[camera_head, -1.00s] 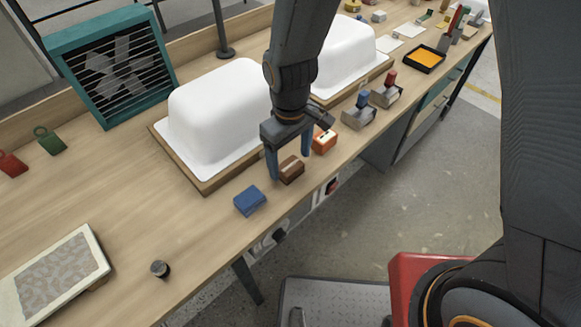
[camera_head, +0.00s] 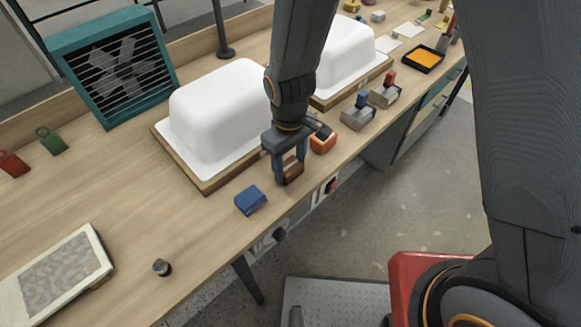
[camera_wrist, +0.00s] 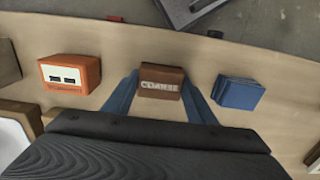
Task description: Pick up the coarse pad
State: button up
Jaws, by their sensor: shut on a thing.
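The coarse pad (camera_head: 291,170) is a small brown block near the front edge of the bench, between a blue block and an orange box. In the wrist view the coarse pad (camera_wrist: 161,83) shows the word "COARSE" on its face. My gripper (camera_head: 289,174) reaches down over it, with one blue finger on each side. In the wrist view my gripper (camera_wrist: 161,98) is shut on the pad. I cannot tell whether the pad is clear of the bench top.
A blue block (camera_head: 250,200) lies left of the pad, and an orange box (camera_head: 323,142) stands right of it. White tub shells (camera_head: 222,115) on wooden boards are behind. A dark knob (camera_head: 162,267) and a patterned panel (camera_head: 58,272) are at the left. Bare bench lies between.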

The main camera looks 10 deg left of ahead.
aim_at(291, 166)
jog(key=shift+r, duration=0.1)
notch_tip(291, 166, up, 10)
jog(key=b, duration=0.1)
jog(key=shift+b, duration=0.4)
jog(key=o, duration=0.6)
jog(key=c, duration=0.4)
jog(key=shift+d, duration=0.1)
